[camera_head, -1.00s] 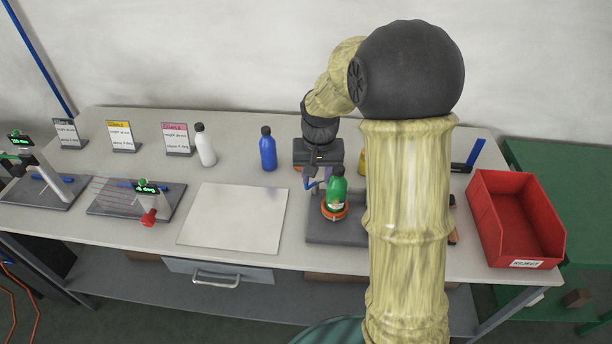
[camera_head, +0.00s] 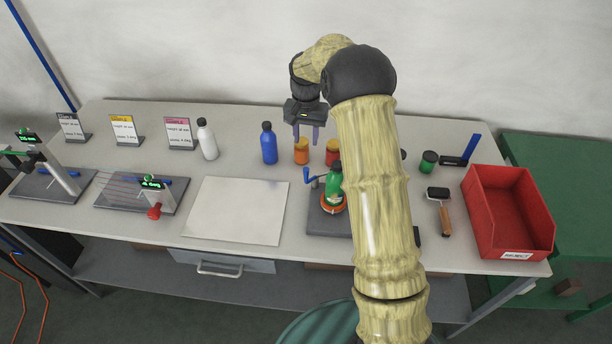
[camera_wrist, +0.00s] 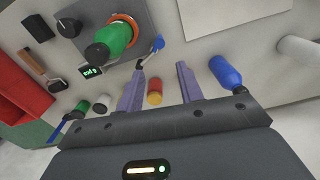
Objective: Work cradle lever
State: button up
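The cradle (camera_head: 318,220) is a dark grey base with an orange ring, in the middle of the bench and partly hidden by my arm. A green bottle (camera_head: 334,185) stands in the ring. The blue cradle lever (camera_head: 308,175) sticks up at the base's back left; in the wrist view the lever (camera_wrist: 158,43) lies just beyond the fingertips. The cradle's small green display (camera_wrist: 90,71) shows there too. My gripper (camera_head: 306,140) is open and empty, raised behind the lever and apart from it. Its two purple fingers (camera_wrist: 160,75) are spread in the wrist view.
An orange jar (camera_head: 301,152) and a blue bottle (camera_head: 268,145) stand close to my gripper. A white bottle (camera_head: 207,140) is further left. A white plate (camera_head: 237,210) lies left of the cradle. A roller (camera_head: 442,212) and red bin (camera_head: 508,222) are at the right.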

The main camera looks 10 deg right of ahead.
aim_at(306, 180)
notch_tip(306, 180, down, 17)
jog(key=p, duration=0.5)
grip_shut()
